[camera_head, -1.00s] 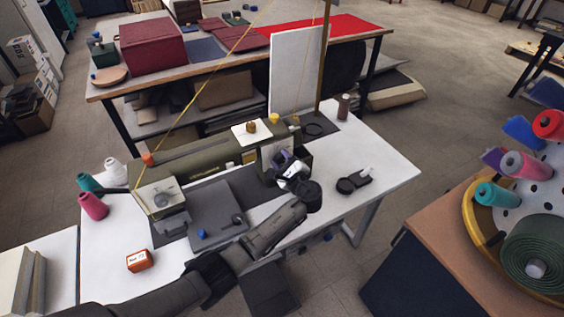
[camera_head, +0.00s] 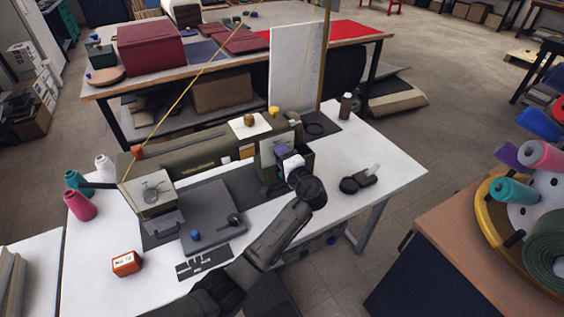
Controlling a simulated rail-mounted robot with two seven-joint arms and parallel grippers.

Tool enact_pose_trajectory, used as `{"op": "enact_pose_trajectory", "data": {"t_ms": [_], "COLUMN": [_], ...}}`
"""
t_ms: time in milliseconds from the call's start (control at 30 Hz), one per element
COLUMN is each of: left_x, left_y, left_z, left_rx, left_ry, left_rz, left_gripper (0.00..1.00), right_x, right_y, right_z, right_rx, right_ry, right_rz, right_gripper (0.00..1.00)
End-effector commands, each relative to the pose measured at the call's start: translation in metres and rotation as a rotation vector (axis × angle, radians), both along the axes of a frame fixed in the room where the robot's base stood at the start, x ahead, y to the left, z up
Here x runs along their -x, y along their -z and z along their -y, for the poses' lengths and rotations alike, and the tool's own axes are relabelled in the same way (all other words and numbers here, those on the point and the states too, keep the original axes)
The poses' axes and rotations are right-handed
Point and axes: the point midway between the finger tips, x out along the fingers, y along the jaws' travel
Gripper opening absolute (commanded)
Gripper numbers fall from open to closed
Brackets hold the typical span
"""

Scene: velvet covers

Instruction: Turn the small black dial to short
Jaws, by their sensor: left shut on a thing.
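The olive-green sewing machine (camera_head: 195,157) stands on the white table. My right gripper is not in view.
An orange box (camera_head: 126,263), a dark card (camera_head: 204,261) and thread cones (camera_head: 79,205) lie on the white table (camera_head: 100,238). A black tool (camera_head: 359,181) lies right of my arm. A thread rack (camera_head: 500,205) stands at the right.

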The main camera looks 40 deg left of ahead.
Motion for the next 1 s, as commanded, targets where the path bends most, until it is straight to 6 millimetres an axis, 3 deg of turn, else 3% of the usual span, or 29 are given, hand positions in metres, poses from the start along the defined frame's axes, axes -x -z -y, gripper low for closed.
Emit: {"op": "enact_pose_trajectory", "data": {"t_ms": [33,500,1000], "left_x": [0.000,0.000,0.000], "left_y": [0.005,0.005,0.002], "left_z": [0.000,0.000,0.000], "left_rx": [0.019,0.183,0.291], "left_ry": [0.000,0.000,0.000], "left_rz": [0.042,0.441,0.700], "left_gripper": [0.14,0.14,0.14], "right_x": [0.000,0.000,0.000], "right_y": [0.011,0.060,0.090], "right_z": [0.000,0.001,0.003], "right_rx": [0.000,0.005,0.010], "right_ry": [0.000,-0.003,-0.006], "right_rz": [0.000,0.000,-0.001], "right_gripper": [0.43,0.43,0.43]}}
